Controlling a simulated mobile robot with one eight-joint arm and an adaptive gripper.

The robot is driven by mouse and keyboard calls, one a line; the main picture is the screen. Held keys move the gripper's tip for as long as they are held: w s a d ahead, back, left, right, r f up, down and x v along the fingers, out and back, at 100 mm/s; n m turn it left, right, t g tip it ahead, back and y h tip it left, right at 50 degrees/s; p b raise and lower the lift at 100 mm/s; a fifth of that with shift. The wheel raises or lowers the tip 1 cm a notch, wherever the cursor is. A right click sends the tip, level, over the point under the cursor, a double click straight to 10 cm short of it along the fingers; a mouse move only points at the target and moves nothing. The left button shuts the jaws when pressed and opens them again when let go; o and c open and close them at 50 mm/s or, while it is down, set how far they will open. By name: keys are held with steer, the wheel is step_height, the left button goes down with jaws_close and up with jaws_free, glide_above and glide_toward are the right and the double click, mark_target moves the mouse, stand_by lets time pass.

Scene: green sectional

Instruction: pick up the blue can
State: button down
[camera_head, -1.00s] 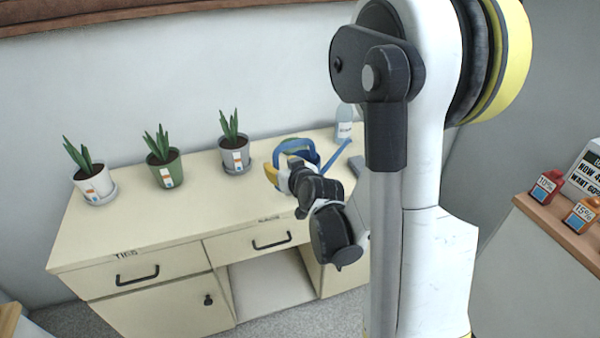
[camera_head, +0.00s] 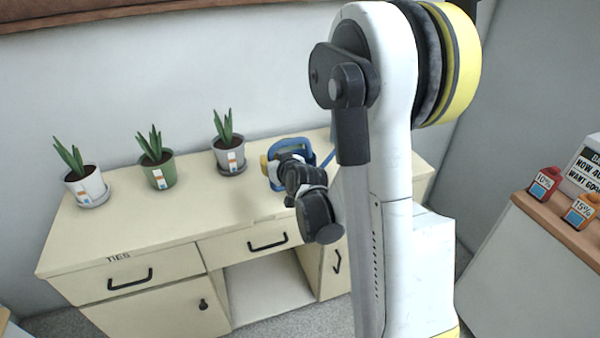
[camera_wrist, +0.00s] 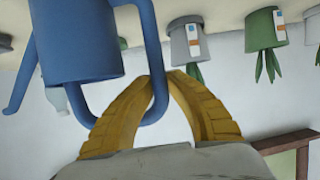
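The blue can is a watering can (camera_head: 296,148) near the back of the cream desk, right of the plants; my gripper partly hides it in the head view. In the wrist view the picture is upside down, and the can's body (camera_wrist: 78,45) fills the upper left, with its looped handle beside it. My gripper (camera_wrist: 160,80) has its two yellow fingers bowed, with their tips close together on either side of the handle bar. My gripper also shows in the head view (camera_head: 266,165). The can's base is hidden, so I cannot tell whether it touches the desk.
Three potted plants stand left of the can: white (camera_head: 87,186), green (camera_head: 159,172) and grey (camera_head: 229,158). The cream desk (camera_head: 150,225) is clear in front of them. A wooden-topped counter (camera_head: 560,228) with price signs stands at the right.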

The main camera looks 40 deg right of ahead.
mark_target(271, 152)
stand_by(0.3)
steer(key=shift+w+r+p, duration=0.1)
steer(key=shift+r+p, duration=0.2)
steer(key=shift+r, duration=0.2)
step_height(271, 152, up, 4)
steer(key=shift+f+p, duration=0.15)
steer(key=shift+p, duration=0.95)
steer(key=s+d+r+p, duration=0.3)
steer(key=s+d+r, duration=0.3)
steer(key=s, duration=0.3)
steer(key=shift+d+p, duration=0.35)
steer(key=shift+d, duration=0.5)
steer(key=shift+w+a+r, duration=0.1)
